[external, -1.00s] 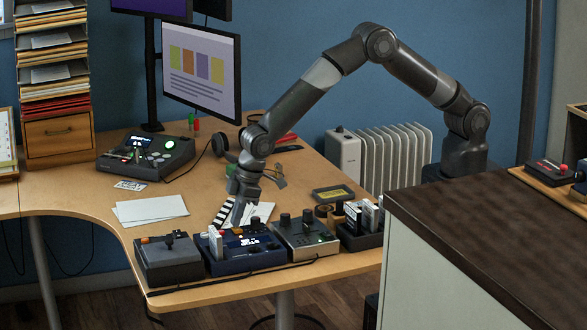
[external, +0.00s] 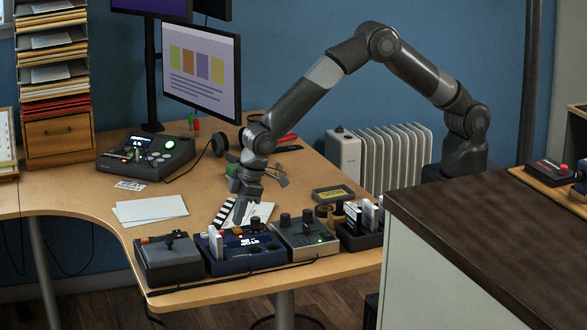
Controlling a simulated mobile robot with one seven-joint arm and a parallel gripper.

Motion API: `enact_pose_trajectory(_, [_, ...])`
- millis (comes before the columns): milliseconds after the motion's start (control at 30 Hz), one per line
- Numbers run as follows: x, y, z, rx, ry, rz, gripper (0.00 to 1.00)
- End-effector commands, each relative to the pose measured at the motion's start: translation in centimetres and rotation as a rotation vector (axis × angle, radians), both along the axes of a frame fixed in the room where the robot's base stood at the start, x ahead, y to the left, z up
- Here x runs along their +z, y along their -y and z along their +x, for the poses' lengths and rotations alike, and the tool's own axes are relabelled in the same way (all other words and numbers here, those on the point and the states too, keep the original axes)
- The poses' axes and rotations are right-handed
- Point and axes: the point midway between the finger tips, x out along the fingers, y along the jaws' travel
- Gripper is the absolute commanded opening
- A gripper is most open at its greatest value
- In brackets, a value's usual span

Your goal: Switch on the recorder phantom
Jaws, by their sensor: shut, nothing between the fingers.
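A dark blue device (external: 270,261) with a lit white-text display (external: 249,242) stands near the front edge of the desk; it looks like the recorder. A small orange part (external: 238,231) shows at its back edge, and a white upright piece stands at its left end. The phantom switch is too small to make out. My gripper (external: 240,216) points down just behind and above the recorder's back edge. Its fingers are shut and empty. They look clear of the recorder, though the exact gap cannot be told.
A grey joystick box (external: 170,263) stands close on the recorder's left, and a knobbed beige unit (external: 306,240) on its right. A cable runs along the desk's front edge. White papers (external: 150,210) lie to the left. A dark counter (external: 490,235) stands front right.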

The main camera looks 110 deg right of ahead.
Motion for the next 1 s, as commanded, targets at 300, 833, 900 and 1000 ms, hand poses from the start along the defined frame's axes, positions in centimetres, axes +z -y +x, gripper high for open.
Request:
enact_pose_trajectory(300, [6.3,1.0,-0.9,-0.001,0.004,0.001,0.00])
enact_pose_trajectory(833, [12.6,2.3,-2.9,0.000,0.000,0.000,0.00])
enact_pose_trajectory(900, [12.7,2.3,-2.9,0.000,0.000,0.000,0.00])
enact_pose_trajectory(1000, [12.6,2.3,-2.9,0.000,0.000,0.000,0.00])
